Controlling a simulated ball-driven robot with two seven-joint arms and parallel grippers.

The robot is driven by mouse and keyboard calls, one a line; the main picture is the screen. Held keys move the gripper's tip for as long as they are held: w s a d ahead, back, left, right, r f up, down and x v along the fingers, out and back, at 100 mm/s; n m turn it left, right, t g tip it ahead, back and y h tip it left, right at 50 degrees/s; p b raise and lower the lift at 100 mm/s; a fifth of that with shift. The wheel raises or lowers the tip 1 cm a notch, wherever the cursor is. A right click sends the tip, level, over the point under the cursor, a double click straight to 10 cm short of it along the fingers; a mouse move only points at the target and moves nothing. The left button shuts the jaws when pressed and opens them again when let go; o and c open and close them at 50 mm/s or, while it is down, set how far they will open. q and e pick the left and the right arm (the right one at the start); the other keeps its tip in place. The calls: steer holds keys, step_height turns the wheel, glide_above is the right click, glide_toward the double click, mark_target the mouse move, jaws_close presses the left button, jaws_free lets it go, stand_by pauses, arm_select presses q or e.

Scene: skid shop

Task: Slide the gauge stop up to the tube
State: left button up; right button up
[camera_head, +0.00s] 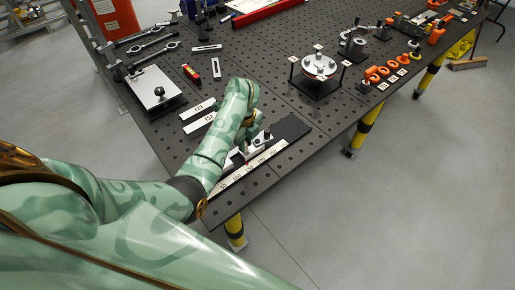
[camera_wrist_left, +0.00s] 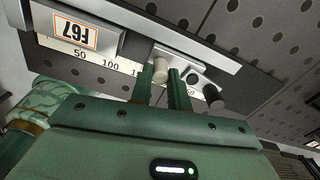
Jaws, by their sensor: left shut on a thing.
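The gauge stop (camera_wrist_left: 190,70) is a silver block with a pale post and a dark knob (camera_wrist_left: 213,97), on a rail beside a white scale (camera_wrist_left: 100,62). In the wrist view my left gripper (camera_wrist_left: 163,76) has its two green fingers shut around the pale post. The tube (camera_wrist_left: 75,30) looks like a silver piece with an orange-framed label, left of the stop, with a small gap between them. In the head view my left gripper (camera_head: 246,138) reaches over the rail, and my arm hides part of the tube and stop. My right gripper is not in view.
The scale (camera_head: 250,169) runs along the near edge of the dark perforated bench (camera_head: 225,66). Labelled bars (camera_head: 198,108), a silver plate on a base (camera_head: 155,88) and a round fixture (camera_head: 318,67) stand farther off.

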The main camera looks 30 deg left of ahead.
arm_select(q)
steer(key=shift+s+a+p, duration=0.25)
steer(key=shift+s+p, duration=0.25)
steer(key=shift+s, duration=0.2)
steer(key=shift+s+a+p, duration=0.35)
steer(key=shift+s, duration=0.3)
steer(key=shift+s+a+p, duration=0.2)
steer(key=shift+s+p, duration=0.15)
steer(key=shift+s, duration=0.25)
steer(key=shift+s+a+p, duration=0.2)
steer(key=shift+s+p, duration=0.1)
steer(key=shift+s, duration=0.25)
steer(key=o, duration=1.1)
steer(key=shift+w, duration=0.1)
steer(key=shift+c, duration=0.2)
step_height(320, 180, up, 7)
steer(key=p, duration=0.6)
